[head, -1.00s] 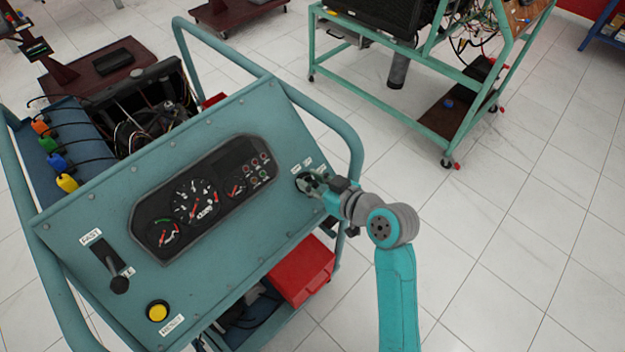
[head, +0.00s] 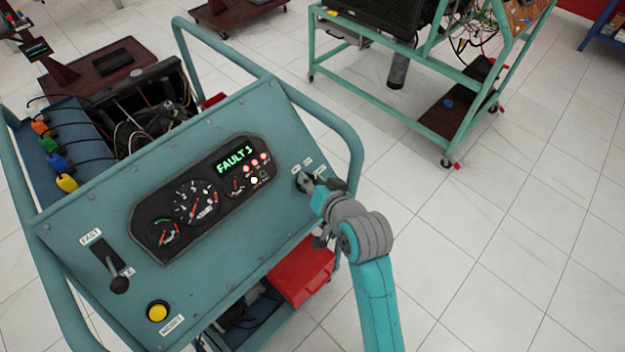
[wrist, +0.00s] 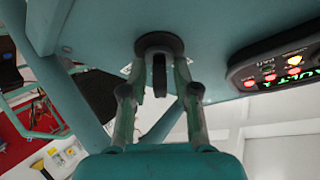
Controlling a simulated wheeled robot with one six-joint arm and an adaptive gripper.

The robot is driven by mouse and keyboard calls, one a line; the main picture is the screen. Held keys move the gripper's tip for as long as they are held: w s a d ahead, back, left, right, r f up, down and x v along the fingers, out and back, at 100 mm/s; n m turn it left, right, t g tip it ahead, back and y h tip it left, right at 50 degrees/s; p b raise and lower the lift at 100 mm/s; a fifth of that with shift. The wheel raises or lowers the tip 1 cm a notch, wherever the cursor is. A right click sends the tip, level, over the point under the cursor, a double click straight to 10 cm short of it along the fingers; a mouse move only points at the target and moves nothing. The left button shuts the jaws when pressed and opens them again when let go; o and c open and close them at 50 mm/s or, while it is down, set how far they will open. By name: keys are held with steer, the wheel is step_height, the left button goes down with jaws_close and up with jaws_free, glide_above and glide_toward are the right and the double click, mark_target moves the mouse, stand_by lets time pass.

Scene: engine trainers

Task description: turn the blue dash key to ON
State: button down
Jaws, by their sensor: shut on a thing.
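The key switch sits at the right end of the teal dash panel (head: 110,220). In the wrist view its round dark base and the dark key (wrist: 159,72) show between my fingers. The key's blue colour does not show. My gripper (head: 308,183) is shut on the key at the panel; it also shows in the wrist view (wrist: 160,80). White labels surround the switch, too small to read surely.
A teal tube rail (head: 335,125) runs round the panel's right side. A red box (head: 303,272) is below. Open tiled floor lies to the right.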

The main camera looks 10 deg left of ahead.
steer(key=shift+m, duration=0.4)
steer(key=c, duration=1.2)
jaws_free()
steer(key=shift+d, duration=0.1)
steer(key=v, duration=1.2)
